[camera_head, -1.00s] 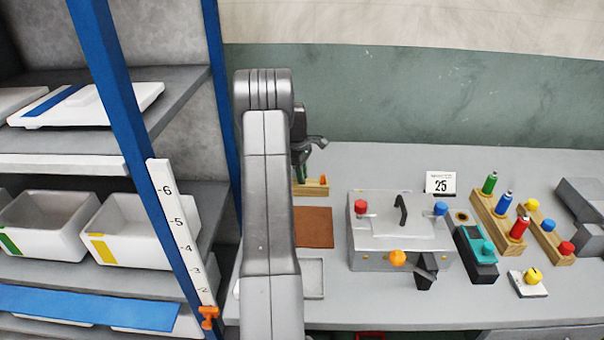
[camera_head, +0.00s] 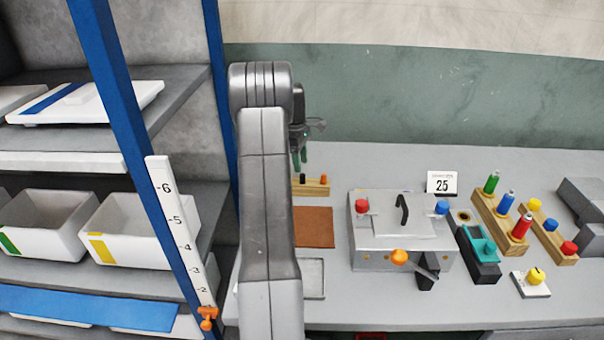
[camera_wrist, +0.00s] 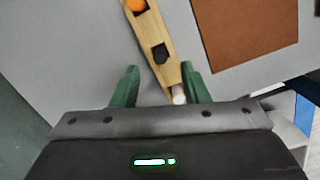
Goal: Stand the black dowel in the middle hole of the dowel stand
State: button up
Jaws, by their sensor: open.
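The wooden dowel stand (camera_head: 314,189) is at the back of the bench, partly hidden by my arm in the head view. The black dowel (camera_head: 302,178) stands upright in it, left of the orange dowel (camera_head: 323,179). In the wrist view, the black dowel (camera_wrist: 160,54) sits in the stand (camera_wrist: 150,30) between the orange dowel (camera_wrist: 137,5) and a white dowel (camera_wrist: 179,95), so in the middle hole. My gripper (camera_head: 300,158) is above the stand, open and empty. In the wrist view its green fingers (camera_wrist: 159,72) are spread either side of the stand.
A brown mat (camera_head: 314,227) lies in front of the stand, with a grey tray (camera_head: 314,278) nearer. A metal press box (camera_head: 375,262) stands to the right. A shelf rack with a blue post (camera_head: 110,100) is on the left.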

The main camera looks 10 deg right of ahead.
aim_at(303, 174)
notch_tip(303, 174, up, 8)
jog(key=shift+w+a, duration=0.25)
jog(key=shift+a, duration=0.15)
jog(key=shift+f, duration=0.1)
jog(key=f, duration=0.4)
jog(key=d+f, duration=0.1)
jog(key=f, duration=0.4)
jog(key=s+f+p, duration=0.1)
jog(key=f, duration=0.3)
jog(key=shift+d+f, duration=0.2)
jog(key=shift+f, duration=0.15)
jog(key=shift+w+r, duration=0.1)
jog(key=shift+r, duration=0.2)
